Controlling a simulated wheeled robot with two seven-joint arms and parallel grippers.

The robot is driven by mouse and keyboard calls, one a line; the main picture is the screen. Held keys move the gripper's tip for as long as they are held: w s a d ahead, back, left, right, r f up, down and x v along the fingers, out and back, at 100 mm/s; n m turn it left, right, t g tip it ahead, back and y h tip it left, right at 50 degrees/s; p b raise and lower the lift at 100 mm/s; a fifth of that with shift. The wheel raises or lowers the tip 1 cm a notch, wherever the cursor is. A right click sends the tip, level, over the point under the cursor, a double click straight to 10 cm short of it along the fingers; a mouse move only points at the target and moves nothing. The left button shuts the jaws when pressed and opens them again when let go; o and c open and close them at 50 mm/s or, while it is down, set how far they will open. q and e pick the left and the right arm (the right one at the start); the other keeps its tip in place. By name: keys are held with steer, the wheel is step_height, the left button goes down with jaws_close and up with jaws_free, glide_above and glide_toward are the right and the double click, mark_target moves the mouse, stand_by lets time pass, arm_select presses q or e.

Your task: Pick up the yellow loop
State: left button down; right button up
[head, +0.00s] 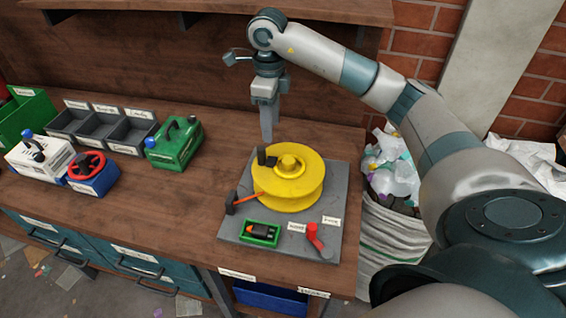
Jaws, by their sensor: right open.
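A large yellow round piece (290,190), shaped like a spool with a raised hub, lies on a grey board (336,180) at the right part of the bench. It is the only large yellow thing in view; I cannot make out a separate loop. A small black block (266,157) stands at its upper left edge. My right gripper (268,132) points down above and behind the yellow piece's upper left edge. It is open and empty, its fingers overlapping from this angle. The gap to the yellow piece is hard to judge. My left gripper is not in view.
On the board are an orange-handled tool (248,198), a green tray (247,237) and a red lever (316,239). A green box (182,150), a white box (35,160), a blue box (98,184) and grey bins (100,130) stand left. Bare bench lies between.

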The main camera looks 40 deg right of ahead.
steer(key=p, duration=0.2)
glide_above(272, 160)
step_height(272, 160, down, 5)
steer(key=shift+d+f, duration=0.1)
steer(key=shift+f, duration=0.65)
steer(key=shift+f+p, duration=0.7)
step_height(272, 160, down, 3)
steer(key=shift+r+p, duration=0.1)
steer(key=shift+p, duration=0.65)
steer(key=shift+f, duration=0.5)
steer(key=c, duration=1.1)
